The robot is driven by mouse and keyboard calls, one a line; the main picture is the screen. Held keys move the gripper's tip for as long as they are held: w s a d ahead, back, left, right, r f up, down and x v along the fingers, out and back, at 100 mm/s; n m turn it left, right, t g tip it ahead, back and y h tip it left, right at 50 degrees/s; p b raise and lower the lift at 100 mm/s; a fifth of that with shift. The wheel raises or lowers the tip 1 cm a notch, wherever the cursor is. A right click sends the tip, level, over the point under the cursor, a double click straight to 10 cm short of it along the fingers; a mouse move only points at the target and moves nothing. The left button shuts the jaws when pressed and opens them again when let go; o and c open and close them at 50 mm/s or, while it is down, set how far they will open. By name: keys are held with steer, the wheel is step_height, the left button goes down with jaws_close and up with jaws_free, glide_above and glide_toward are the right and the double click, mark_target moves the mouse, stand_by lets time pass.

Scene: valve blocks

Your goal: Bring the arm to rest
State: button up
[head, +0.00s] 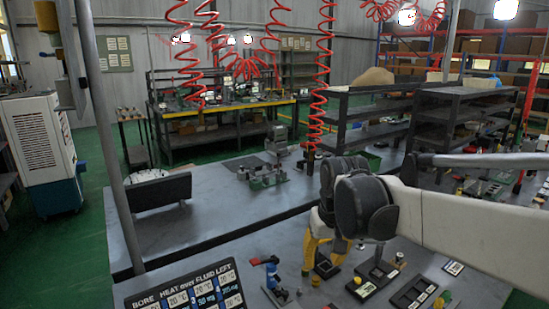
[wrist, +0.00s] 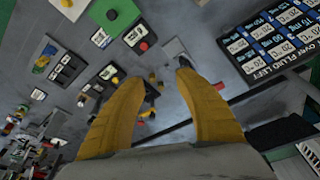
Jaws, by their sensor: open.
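My arm reaches in from the right in the head view, across the workbench (head: 215,230). My gripper (head: 321,268) has yellow fingers pointing down over the near part of the bench. In the wrist view my gripper (wrist: 157,80) has its two yellow fingers spread apart, with nothing held between them. Small dark and yellow parts show beyond and between the fingers, on the grey bench top. How far the fingertips are above the bench is hard to tell.
A black label board (head: 190,290) stands at the near left. A blue-handled valve (head: 270,276) stands left of my gripper. Black trays (head: 413,292) lie to its right. A metal fixture (head: 264,178) sits farther back. Red coiled hoses (head: 318,100) hang above. The bench's left middle is fairly clear.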

steer(key=s+d+f+t, duration=0.1)
steer(key=s+d+t, duration=0.1)
steer(key=s, duration=0.7)
steer(key=s+d+f+m+t, duration=0.1)
steer(key=s+d+t, duration=0.1)
steer(key=s+d, duration=0.3)
steer(key=s, duration=0.4)
steer(key=shift+s+d+f, duration=0.2)
steer(key=shift+s+d, duration=0.1)
steer(key=shift+s, duration=0.05)
